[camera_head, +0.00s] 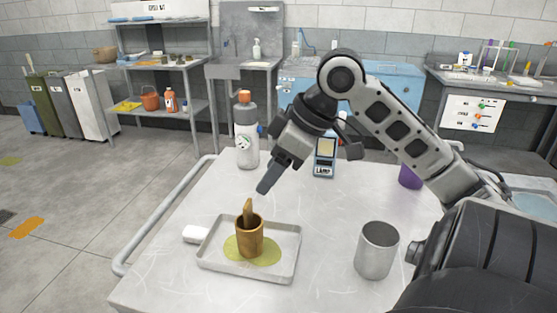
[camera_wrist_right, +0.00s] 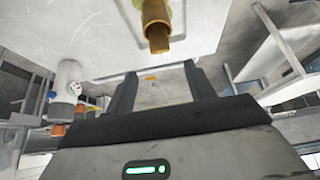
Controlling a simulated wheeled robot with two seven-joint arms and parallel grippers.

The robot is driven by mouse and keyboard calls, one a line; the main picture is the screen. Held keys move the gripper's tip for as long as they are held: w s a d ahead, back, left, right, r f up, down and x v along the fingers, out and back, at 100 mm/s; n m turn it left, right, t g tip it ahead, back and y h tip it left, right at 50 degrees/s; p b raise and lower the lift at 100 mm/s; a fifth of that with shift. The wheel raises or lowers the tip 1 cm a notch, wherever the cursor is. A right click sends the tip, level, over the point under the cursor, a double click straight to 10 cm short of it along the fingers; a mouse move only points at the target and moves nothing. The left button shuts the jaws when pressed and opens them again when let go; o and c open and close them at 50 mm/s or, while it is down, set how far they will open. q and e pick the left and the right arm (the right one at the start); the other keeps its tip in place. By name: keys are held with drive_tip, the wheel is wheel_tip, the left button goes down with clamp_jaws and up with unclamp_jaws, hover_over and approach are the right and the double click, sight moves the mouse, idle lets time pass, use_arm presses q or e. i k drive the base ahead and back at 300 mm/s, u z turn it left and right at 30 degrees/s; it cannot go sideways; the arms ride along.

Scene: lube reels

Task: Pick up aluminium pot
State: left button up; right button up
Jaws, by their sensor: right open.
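The aluminium pot (camera_head: 377,250) is a plain grey metal cup. It stands upright on the front right of the table in the head view, and I cannot make it out in the right wrist view. My right gripper (camera_head: 268,180) is above the table, up and to the left of the pot and well apart from it, pointing down and left. In the right wrist view its two fingers (camera_wrist_right: 158,82) are spread with nothing between them. My left gripper is in neither view.
A tray (camera_head: 220,264) holds a brown cup (camera_head: 250,240) in a yellowish puddle. A grey bottle with an orange cap (camera_head: 246,135), a blue labelled container (camera_head: 325,158) and a purple object (camera_head: 410,177) stand further back. The white table (camera_head: 330,222) is clear between tray and pot.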

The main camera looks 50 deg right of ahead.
sight(378, 242)
drive_tip(key=k, duration=2)
